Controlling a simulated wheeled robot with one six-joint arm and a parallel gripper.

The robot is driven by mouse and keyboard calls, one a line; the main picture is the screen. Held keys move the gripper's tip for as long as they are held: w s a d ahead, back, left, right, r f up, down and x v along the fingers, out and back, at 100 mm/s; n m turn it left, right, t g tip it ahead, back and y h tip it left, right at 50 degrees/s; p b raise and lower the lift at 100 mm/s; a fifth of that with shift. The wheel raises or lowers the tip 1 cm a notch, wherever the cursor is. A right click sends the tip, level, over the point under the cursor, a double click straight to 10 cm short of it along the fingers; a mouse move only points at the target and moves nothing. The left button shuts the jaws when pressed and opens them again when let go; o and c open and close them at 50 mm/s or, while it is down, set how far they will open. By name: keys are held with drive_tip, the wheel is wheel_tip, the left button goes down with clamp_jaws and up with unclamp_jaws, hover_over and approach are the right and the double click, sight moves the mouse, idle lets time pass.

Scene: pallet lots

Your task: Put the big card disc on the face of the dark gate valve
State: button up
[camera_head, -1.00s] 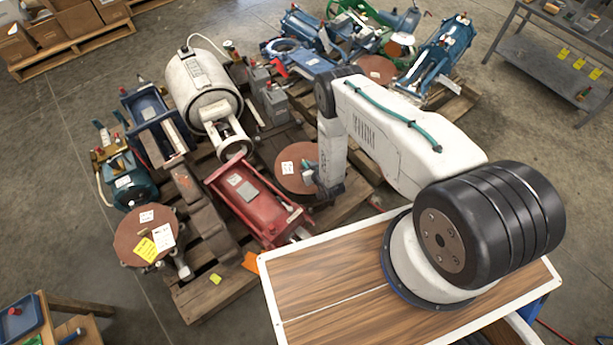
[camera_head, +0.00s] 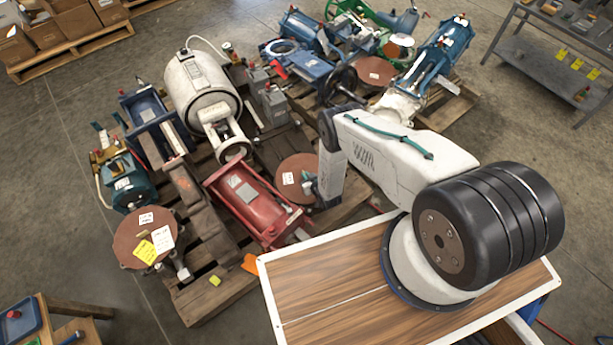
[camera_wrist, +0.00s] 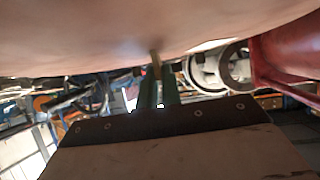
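A round brown card disc (camera_head: 295,170) with a white label is at my gripper (camera_head: 313,186), above the near pallet and right of the red cylinder. In the wrist view the disc's underside (camera_wrist: 90,35) fills the top. A narrow tan tab comes down from it between my green fingers (camera_wrist: 158,85), which look shut on it. A dark handwheel (camera_head: 341,86) stands behind my arm, beside the blue valves, and may belong to the dark gate valve. My arm partly hides that area, and the valve's face cannot be made out.
Other brown discs lie at the front left (camera_head: 143,238), with yellow and white notes, and at the back (camera_head: 376,70). A red cylinder (camera_head: 250,205) and white tank (camera_head: 200,90) crowd the near pallet. Concrete floor is clear at left.

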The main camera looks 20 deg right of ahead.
drive_tip(key=o, duration=0.4)
drive_tip(key=shift+c, duration=0.2)
